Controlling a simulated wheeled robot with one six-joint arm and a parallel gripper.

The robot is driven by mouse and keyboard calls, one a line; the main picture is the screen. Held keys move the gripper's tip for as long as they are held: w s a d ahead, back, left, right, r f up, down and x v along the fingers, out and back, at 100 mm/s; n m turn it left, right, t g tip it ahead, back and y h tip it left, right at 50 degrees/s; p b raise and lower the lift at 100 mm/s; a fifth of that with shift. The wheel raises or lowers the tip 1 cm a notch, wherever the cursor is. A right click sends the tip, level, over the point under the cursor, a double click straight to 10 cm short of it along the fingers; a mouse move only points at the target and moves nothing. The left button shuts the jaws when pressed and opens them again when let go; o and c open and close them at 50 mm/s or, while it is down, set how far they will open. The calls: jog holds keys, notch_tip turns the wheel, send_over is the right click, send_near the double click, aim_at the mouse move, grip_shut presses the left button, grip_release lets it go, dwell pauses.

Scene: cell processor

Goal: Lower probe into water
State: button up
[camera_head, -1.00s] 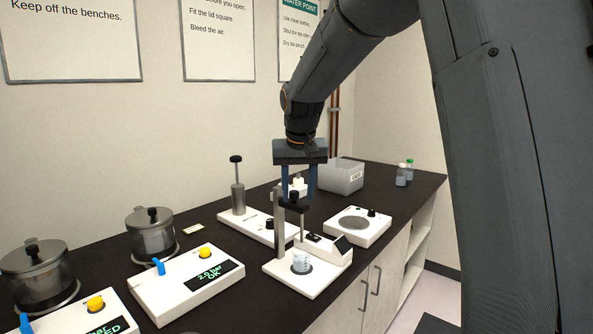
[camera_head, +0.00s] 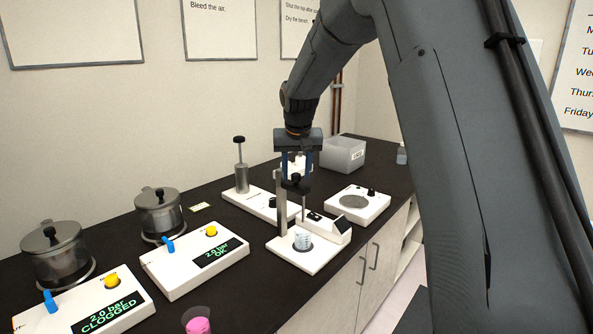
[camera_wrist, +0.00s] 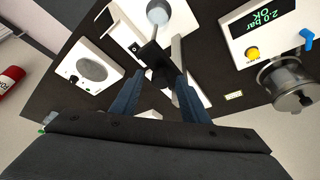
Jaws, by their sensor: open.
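The probe stand has a white base (camera_head: 285,252), a grey upright post (camera_head: 281,205) and a black holder (camera_head: 296,185) with a knob. A thin probe rod (camera_head: 303,208) hangs from the holder above a small clear beaker of water (camera_head: 303,241). Whether its tip touches the water is unclear. My gripper (camera_head: 297,176) points down over the holder with its blue fingers open, one on each side of the black knob. In the wrist view, my gripper (camera_wrist: 163,78) is open around the black holder (camera_wrist: 152,57), and the beaker (camera_wrist: 158,13) shows at the top edge.
A white plate device (camera_head: 352,206) stands right of the stand, and a grey bin (camera_head: 343,154) behind it. A press with a grey cylinder (camera_head: 241,178) stands behind left. Two units with metal pots (camera_head: 159,213) and displays (camera_head: 213,254) fill the left. A pink-filled cup (camera_head: 198,322) is nearest.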

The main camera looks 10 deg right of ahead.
aim_at(297, 192)
grip_shut()
jog(key=shift+f, duration=0.15)
notch_tip(297, 192, down, 8)
jog(key=b, duration=0.4)
jog(key=shift+s, duration=0.1)
grip_release()
